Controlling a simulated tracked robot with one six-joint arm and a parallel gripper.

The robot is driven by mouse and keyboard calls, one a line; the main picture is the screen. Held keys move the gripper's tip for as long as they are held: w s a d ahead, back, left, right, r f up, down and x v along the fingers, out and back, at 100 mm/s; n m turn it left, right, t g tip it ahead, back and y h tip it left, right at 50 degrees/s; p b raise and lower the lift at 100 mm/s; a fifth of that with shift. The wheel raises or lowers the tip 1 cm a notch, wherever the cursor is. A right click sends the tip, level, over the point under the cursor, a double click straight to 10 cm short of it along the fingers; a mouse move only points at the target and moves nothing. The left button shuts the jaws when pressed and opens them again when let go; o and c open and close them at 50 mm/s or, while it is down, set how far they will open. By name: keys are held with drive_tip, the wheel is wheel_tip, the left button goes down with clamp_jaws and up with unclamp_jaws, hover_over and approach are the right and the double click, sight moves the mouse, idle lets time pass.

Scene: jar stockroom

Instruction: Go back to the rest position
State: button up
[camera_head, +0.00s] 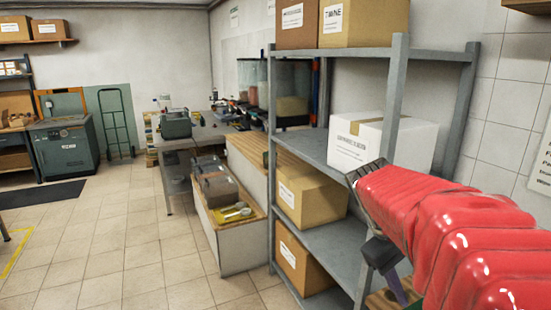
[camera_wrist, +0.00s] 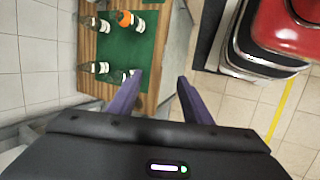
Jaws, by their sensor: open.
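My gripper (camera_wrist: 158,98) shows in the wrist view with its two purple fingers spread apart and nothing between them. In the head view my red-sleeved arm reaches in from the right, and part of my gripper (camera_head: 385,262) hangs below it in front of the grey shelf rack. One bottle has an orange top (camera_wrist: 125,18). The left fingertip overlaps the mat's lower corner in the picture.
The grey shelf rack (camera_head: 398,85) holds a white box (camera_head: 405,140) and cardboard boxes (camera_head: 312,195). A low bench (camera_head: 237,245) with a grey toolbox (camera_head: 215,187) stands beside it. A green machine (camera_head: 63,147) stands far left.

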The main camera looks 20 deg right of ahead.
drive_tip(key=s+a+f+t+y, duration=0.1)
drive_tip(key=a+t, duration=0.1)
drive_tip(key=a, duration=0.6)
drive_tip(key=s+a+f+t+y, duration=0.1)
drive_tip(key=a+t+y, duration=0.1)
drive_tip(key=a, duration=0.7)
drive_tip(key=s+a+f+m+t+y, duration=0.1)
drive_tip(key=a+t+y, duration=0.1)
drive_tip(key=a, duration=0.7)
drive_tip(key=shift+a+f+t, duration=0.15)
drive_tip(key=shift+a+t, duration=0.1)
drive_tip(key=shift+t, duration=0.55)
drive_tip(key=shift+c, duration=0.2)
